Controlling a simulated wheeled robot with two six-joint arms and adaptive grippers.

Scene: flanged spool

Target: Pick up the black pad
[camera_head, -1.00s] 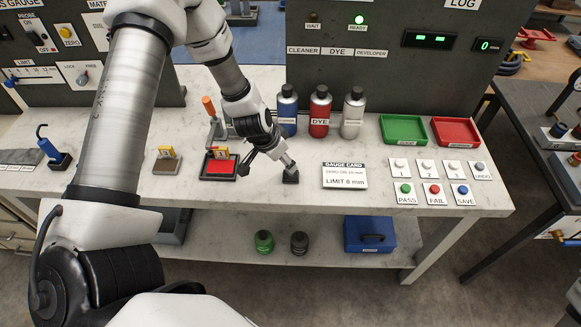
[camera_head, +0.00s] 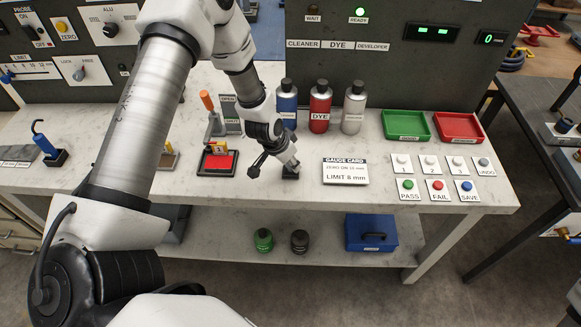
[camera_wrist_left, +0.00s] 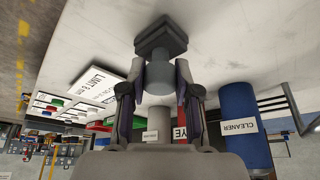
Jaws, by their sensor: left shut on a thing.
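The black pad (camera_head: 291,174) is a small dark square block on the white table, left of the gauge card. In the left wrist view the pad (camera_wrist_left: 161,38) shows at the top, with a grey round handle (camera_wrist_left: 160,80) attached. My left gripper (camera_head: 289,163) is directly over the pad, its fingers (camera_wrist_left: 160,70) on both sides of the handle and shut on it. I cannot tell whether the pad touches the table. My right gripper is not in view.
Cleaner (camera_head: 287,106), dye (camera_head: 320,107) and developer (camera_head: 353,108) bottles stand close behind the gripper. The gauge card (camera_head: 345,171) lies to the right. A framed red pad (camera_head: 219,162) and an orange-handled tool (camera_head: 209,110) are to the left. Green (camera_head: 406,126) and red (camera_head: 457,128) trays stand further right.

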